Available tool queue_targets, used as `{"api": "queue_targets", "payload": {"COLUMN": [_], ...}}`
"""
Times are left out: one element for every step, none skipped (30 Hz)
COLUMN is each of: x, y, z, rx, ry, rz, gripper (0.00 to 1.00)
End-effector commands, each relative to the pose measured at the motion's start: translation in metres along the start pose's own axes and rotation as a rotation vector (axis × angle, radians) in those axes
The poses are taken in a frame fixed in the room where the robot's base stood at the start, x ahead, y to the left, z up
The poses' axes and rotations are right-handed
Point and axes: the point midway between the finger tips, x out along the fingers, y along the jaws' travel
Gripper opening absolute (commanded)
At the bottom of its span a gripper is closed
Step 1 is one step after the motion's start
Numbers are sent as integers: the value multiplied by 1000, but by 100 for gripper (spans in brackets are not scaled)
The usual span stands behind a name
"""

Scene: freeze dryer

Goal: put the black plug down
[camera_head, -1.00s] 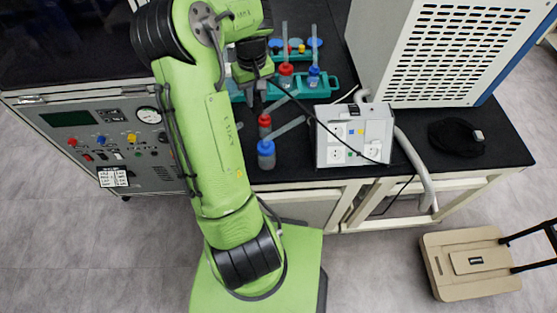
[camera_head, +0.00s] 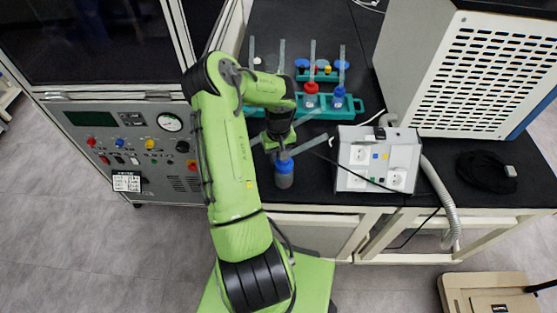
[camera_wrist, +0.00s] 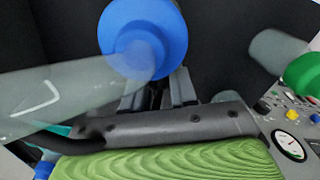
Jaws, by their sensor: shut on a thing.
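My gripper (camera_head: 281,150) is low over the dark bench, close behind the front blue-capped bottle (camera_head: 284,174). A thin black cable (camera_head: 350,171) runs from the gripper to the white socket box (camera_head: 376,165). The black plug at its gripper end is hidden; I take it to be between the jaws, which are shut. In the wrist view, the fingers (camera_wrist: 155,97) are largely covered by a bottle's blue cap (camera_wrist: 145,38) and its translucent side arm (camera_wrist: 65,100). I cannot tell whether the gripper touches this bottle.
A teal rack (camera_head: 365,104) with red- and blue-capped bottles stands behind the gripper. A large vented white machine (camera_head: 490,80) is at the right, with a coiled black cable (camera_head: 487,171) before it. A control panel (camera_head: 130,150) is at the left. The bench's front edge is near.

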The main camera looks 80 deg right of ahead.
Motion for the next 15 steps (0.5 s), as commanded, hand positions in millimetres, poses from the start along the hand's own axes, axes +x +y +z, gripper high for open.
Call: {"api": "queue_targets", "payload": {"x": [12,17,21,22,22,21,21,21,21,22,21,21,21,21,21], "y": [0,0,0,0,0,0,0,0,0,0,0,0,0,0,0], "z": [1,1,1,1,0,0,0,0,0,0,0,0,0,0,0], "rx": [0,0,0,0,0,0,0,0,0,0,0,0,0,0,0], "ry": [-6,-4,-3,-2,-1,0,0,-1,-1,-1,-1,-1,-1,-1,-1], "rz": [0,0,0,0,0,0,0,0,0,0,0,0,0,0,0], "gripper": [0,0,0,0,0,0,0,0,0,0,31,38,42,47,52]}}
